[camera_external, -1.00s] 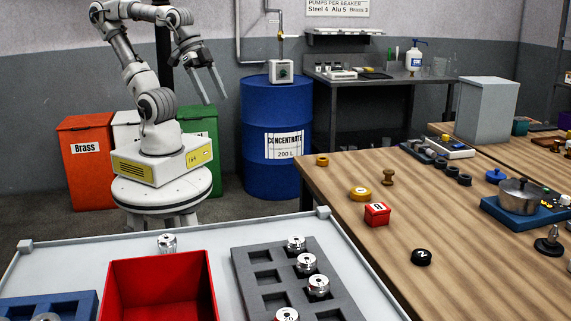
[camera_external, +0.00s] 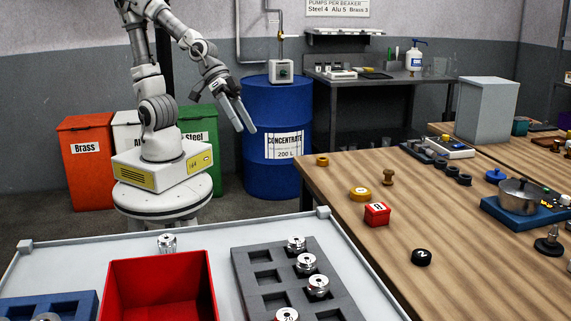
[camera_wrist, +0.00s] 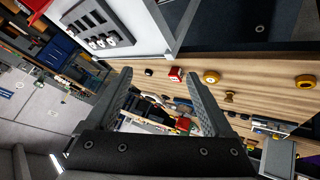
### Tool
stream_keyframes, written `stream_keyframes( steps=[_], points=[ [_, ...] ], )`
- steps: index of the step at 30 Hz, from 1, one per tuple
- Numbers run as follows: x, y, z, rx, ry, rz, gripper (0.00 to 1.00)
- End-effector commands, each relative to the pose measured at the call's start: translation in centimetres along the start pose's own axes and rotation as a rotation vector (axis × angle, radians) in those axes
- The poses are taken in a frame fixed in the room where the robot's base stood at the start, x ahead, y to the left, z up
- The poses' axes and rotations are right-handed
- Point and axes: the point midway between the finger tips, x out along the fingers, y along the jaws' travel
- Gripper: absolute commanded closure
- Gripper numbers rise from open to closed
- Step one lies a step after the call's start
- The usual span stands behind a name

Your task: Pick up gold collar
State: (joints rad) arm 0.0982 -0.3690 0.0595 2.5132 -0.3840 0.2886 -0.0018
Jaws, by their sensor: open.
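Two gold ring-shaped pieces lie on the wooden table. The larger gold collar (camera_external: 360,193) has a pale mark on top and sits beside a red block; it also shows in the wrist view (camera_wrist: 211,77). A smaller gold ring (camera_external: 322,160) lies near the table's back left corner and shows at the right in the wrist view (camera_wrist: 305,81). I cannot tell for certain which is meant. My gripper (camera_external: 245,129) is open and empty, in front of the blue drum, well left of the table. In the wrist view its fingers (camera_wrist: 158,75) are spread apart.
A red block (camera_external: 377,214), a brass spool-shaped piece (camera_external: 388,177) and a black numbered disc (camera_external: 421,257) stand near the larger collar. A blue drum (camera_external: 276,105) is behind my gripper. A grey tray (camera_external: 350,265) with metal pieces and a red bin (camera_external: 160,290) are in front.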

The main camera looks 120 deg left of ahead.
Motion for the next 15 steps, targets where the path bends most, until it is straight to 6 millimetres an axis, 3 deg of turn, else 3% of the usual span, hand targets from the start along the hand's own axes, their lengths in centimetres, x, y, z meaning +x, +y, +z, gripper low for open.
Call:
stream_keyframes(
  steps=[1,6,12,15],
  points=[
    [2.4,-0.5,0.0,-0.053,0.021,-0.010,0.14],
    [8.0,-3.5,-1.1,-0.228,0.150,-0.094,0.14],
    [12.8,-9.9,-0.7,-0.373,0.322,-0.306,0.14],
    [13.9,-13.8,0.1,-0.407,0.417,-0.447,0.14]
  ],
)
